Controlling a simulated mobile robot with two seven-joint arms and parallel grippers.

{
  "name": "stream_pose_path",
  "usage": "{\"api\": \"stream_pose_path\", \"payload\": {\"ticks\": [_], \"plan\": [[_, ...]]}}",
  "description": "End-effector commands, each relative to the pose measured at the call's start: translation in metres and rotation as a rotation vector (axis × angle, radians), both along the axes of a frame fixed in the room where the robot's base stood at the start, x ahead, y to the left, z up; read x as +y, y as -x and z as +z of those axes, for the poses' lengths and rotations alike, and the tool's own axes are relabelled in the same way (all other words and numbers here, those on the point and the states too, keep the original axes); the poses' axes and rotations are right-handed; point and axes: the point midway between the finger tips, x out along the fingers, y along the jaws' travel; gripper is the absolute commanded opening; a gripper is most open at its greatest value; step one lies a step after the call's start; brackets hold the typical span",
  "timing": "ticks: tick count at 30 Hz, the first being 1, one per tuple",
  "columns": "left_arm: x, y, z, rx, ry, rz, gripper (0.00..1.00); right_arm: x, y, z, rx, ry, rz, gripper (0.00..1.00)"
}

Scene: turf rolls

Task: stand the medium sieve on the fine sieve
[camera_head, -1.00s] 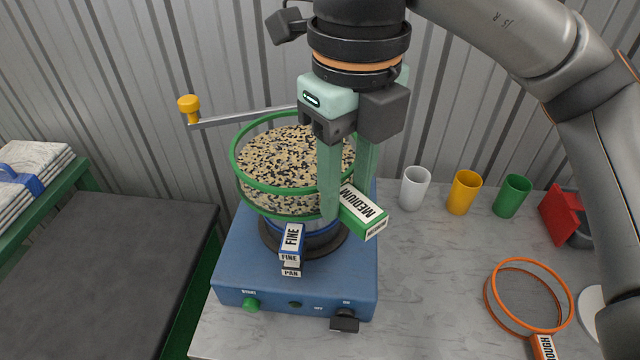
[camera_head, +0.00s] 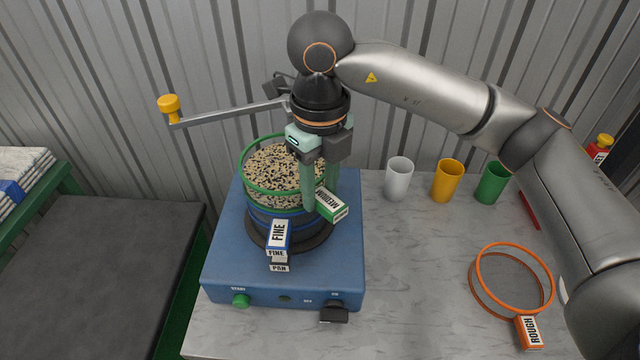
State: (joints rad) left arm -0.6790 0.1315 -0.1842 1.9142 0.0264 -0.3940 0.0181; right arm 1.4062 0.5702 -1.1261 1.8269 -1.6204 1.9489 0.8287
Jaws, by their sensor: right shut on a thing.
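The medium sieve (camera_head: 256,188) has a green rim and a green tag reading MEDIUM, and it is filled with speckled grain. My right gripper (camera_head: 318,203) is shut on it at the tag side. The fine sieve (camera_head: 262,220), with a blue rim and a FINE tag, is directly under the medium sieve on the blue shaker. The medium sieve looks level and appears to rest on it; I cannot tell whether a small gap is left. A PAN tag shows below the FINE tag. My left gripper is out of view.
The blue shaker (camera_head: 215,272) stands on the marble table (camera_head: 408,300), with a crank arm (camera_head: 230,113) behind. White (camera_head: 399,178), yellow (camera_head: 447,181) and green (camera_head: 491,183) cups stand to the right. The orange rough sieve (camera_head: 545,290) lies at the right. A dark bench (camera_head: 90,270) is at the left.

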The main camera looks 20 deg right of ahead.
Motion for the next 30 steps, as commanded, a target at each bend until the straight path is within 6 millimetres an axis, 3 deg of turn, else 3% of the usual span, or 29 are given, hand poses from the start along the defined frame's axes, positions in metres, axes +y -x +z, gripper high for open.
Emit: {"api": "stream_pose_path", "payload": {"ticks": [9,10,17,26,30], "plan": [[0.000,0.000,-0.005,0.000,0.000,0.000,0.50,0.000,0.000,-0.004,-0.003,-0.001,0.000,0.00],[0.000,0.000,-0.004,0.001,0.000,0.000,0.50,0.000,0.000,-0.003,-0.002,-0.001,0.000,0.42],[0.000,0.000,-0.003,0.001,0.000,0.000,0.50,0.000,0.000,-0.002,-0.002,-0.001,0.000,0.68],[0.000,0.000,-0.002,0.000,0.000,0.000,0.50,0.000,0.000,0.000,-0.002,-0.001,0.000,0.69],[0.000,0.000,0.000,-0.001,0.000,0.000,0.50,0.001,-0.001,0.011,-0.006,-0.001,0.000,0.69]]}}
